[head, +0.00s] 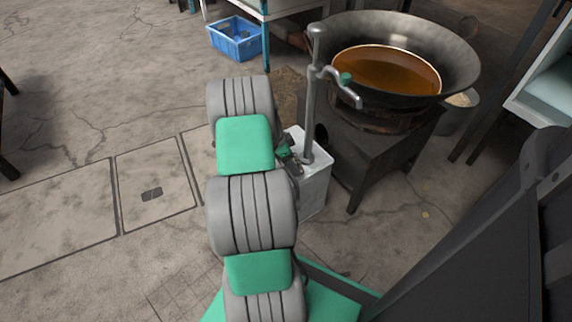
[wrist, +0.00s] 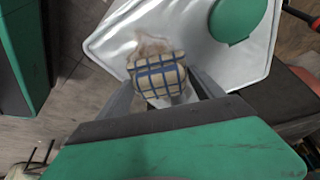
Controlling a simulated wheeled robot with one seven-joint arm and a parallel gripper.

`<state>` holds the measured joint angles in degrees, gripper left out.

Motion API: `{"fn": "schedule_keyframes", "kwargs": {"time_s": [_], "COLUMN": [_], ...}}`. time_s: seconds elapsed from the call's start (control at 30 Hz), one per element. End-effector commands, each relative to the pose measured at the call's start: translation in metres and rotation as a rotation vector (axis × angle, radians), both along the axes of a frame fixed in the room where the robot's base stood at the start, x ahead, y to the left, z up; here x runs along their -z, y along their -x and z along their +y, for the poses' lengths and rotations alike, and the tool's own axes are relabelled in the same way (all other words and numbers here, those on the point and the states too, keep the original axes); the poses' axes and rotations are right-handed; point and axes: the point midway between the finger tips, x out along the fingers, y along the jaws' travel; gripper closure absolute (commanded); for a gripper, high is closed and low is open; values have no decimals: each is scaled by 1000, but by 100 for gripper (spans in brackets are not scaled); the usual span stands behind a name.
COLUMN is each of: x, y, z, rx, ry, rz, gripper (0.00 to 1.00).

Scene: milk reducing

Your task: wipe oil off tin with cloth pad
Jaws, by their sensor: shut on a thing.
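The cloth pad (wrist: 158,80), cream with blue checks, is held between the fingers of my gripper (wrist: 160,88) in the wrist view. The tin is a silvery surface (wrist: 112,40) with a round green part (wrist: 238,20) at its upper right. A brownish oil smear (wrist: 150,46) shows on the tin just beyond the pad's upper edge. The pad overlaps the tin in the picture; I cannot tell whether it touches. In the head view the tin (head: 314,190) is a pale metal box, partly hidden by my arm. My gripper is mostly hidden there.
A wide wok (head: 455,62) of brown liquid sits on a dark stove (head: 365,150) right of the tin. A grey metal post (head: 311,95) with a bent arm and green knob rises by the tin. A blue crate (head: 236,40) stands behind. The floor at left is clear.

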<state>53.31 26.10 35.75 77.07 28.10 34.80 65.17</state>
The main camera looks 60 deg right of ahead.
Motion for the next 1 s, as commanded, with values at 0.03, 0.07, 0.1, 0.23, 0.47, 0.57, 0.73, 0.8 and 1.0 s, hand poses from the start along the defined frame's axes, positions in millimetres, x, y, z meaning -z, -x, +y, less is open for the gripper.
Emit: {"fn": "schedule_keyframes", "kwargs": {"time_s": [0.03, 0.07, 0.1, 0.23, 0.47, 0.57, 0.73, 0.8, 1.0], "x": [0, 0, -1, -2, -19, -32, -51, -59, -62], "y": [3, 3, 3, 5, 6, 5, 1, 1, 1], "z": [-4, -5, -5, -7, -9, -9, -6, -6, -5], "rx": [3, 3, 4, 8, 12, 11, 2, 1, 1], "ry": [5, 5, 6, 9, 16, 16, 13, 11, 7], "rz": [1, 1, 2, 1, 0, -1, -1, -1, 0], "gripper": [61, 61, 61, 61, 67, 67, 67, 67, 67]}}
